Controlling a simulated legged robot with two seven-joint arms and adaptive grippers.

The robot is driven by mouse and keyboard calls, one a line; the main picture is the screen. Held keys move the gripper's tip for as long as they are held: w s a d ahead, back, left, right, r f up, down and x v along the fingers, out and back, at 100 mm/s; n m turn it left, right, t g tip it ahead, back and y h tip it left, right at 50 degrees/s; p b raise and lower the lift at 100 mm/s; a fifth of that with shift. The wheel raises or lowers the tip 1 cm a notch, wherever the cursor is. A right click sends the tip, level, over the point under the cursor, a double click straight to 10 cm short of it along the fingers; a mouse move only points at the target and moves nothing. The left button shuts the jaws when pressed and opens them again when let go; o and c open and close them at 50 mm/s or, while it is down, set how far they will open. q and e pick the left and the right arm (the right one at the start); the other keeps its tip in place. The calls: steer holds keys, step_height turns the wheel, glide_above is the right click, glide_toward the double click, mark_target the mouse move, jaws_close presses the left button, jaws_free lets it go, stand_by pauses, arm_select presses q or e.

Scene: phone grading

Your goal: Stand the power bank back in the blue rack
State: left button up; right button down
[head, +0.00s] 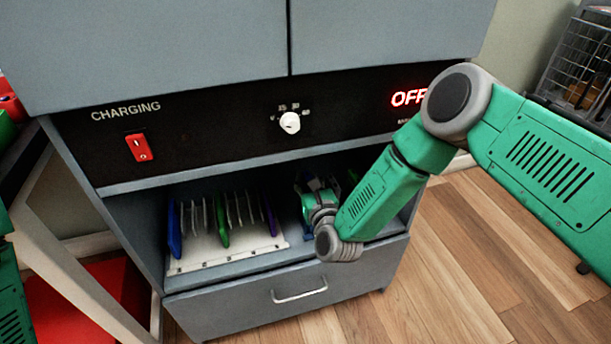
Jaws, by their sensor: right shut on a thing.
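My right gripper (313,190) reaches into the open shelf of the grey cabinet, right of the white rack. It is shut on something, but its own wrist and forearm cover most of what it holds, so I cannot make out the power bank. Small blue parts (307,238) show low beside the wrist; they may belong to the blue rack, which is mostly hidden behind my arm. My left gripper is out of view; only green parts of my left arm show at the left edge.
A white rack (190,265) on the shelf's left holds several upright thin devices, including a blue one (174,228) and a green one (222,222). Above is the black CHARGING panel (210,125) with a red switch (138,147) and white knob (290,122). A handled drawer (250,300) is below.

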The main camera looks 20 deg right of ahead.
steer(key=shift+f, duration=0.75)
steer(key=shift+f, duration=0.55)
steer(key=c, duration=1.5)
jaws_free()
steer(key=shift+s, duration=0.1)
